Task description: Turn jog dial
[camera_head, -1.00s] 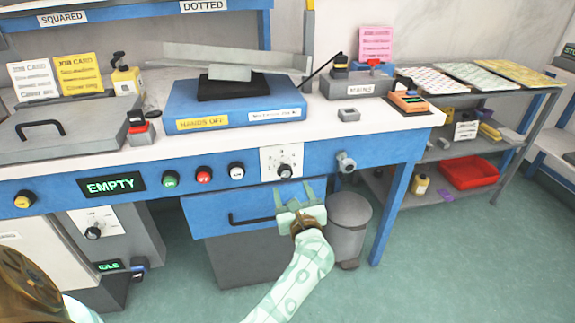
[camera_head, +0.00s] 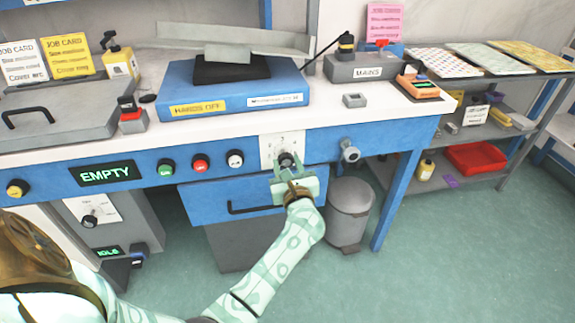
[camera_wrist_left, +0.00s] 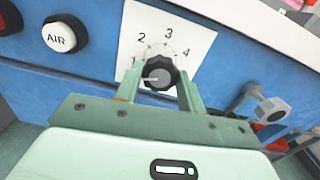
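The jog dial (camera_head: 286,160) is a dark knob on a white plate (camera_head: 270,148) on the blue front panel of the bench. In the left wrist view the dial (camera_wrist_left: 160,73) has the numbers 2, 3 and 4 around it. A pale mark on it points left. My left gripper (camera_head: 286,167) is at the dial with its fingers apart, one on each side. In the left wrist view the gripper (camera_wrist_left: 160,82) shows no clear grip, and I cannot tell whether the fingers touch the knob. My right gripper is out of view.
Green, red and white AIR buttons (camera_wrist_left: 59,37) sit left of the dial. A grey knob (camera_head: 350,152) sticks out to the right. A drawer with a dark handle (camera_head: 250,208) is below, beside a grey bin (camera_head: 348,212). Open floor lies to the right.

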